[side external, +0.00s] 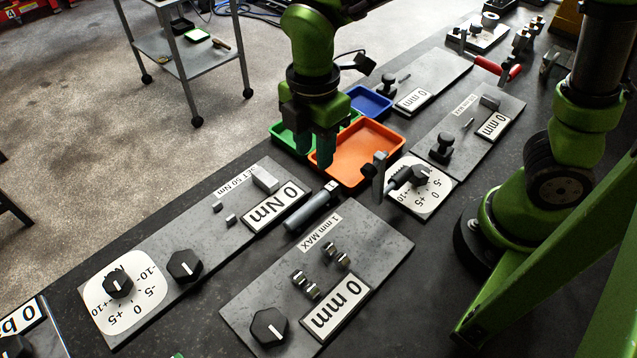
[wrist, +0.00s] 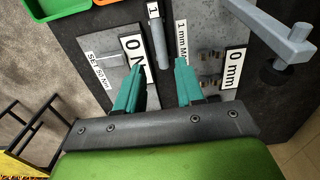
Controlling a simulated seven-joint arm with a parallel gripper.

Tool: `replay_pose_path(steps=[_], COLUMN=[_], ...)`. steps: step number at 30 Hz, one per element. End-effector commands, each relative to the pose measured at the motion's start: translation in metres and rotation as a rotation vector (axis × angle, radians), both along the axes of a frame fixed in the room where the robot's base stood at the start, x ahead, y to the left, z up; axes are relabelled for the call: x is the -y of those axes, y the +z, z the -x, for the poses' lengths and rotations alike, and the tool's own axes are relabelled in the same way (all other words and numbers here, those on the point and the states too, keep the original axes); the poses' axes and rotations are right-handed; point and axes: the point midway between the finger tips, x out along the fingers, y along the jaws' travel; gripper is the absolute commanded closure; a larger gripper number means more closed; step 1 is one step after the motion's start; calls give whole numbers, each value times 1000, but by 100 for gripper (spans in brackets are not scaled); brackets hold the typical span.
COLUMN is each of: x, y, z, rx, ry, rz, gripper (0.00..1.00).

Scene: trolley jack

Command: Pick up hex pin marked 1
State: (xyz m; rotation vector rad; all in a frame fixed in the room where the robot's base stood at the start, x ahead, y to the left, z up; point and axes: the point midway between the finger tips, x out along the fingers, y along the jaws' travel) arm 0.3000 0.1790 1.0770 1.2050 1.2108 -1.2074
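The hex pin marked 1 appears to be the grey rod (side external: 312,212) lying on the dark bench between two grey panels, with a small white tag at its far end. In the wrist view the rod (wrist: 160,43) shows near the top centre, with a "1" label at its upper end. My gripper (side external: 315,160) is above the bench near the orange tray, higher than the rod and apart from it. In the wrist view its two teal fingers (wrist: 159,68) are spread, with nothing between them, and the rod lies beyond the gap.
The "0 Nm" panel (side external: 215,232) and the "1 mm MAX" panel (side external: 375,243) flank the rod, with knobs and small blocks. An orange tray (side external: 395,137), green tray (side external: 277,130) and blue tray (side external: 372,94) stand behind. A grey upright lever (side external: 379,177) stands right of the rod.

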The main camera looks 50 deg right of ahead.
Motion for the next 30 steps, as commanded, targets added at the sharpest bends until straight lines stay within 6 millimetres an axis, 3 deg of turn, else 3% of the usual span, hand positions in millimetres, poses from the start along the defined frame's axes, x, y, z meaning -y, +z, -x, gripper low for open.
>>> replay_pose_path(steps=[3, 9, 17, 25, 30], x=[1, 0, 1, 2, 1], y=[-29, -67, -88, -126, -136], z=[1, 0, 0, -2, -2], rx=[-6, -3, -2, -3, 0], ry=[-1, -2, -4, -3, -5], rz=[3, 2, 0, 2, 0], gripper=[63, 63, 63, 63, 63])
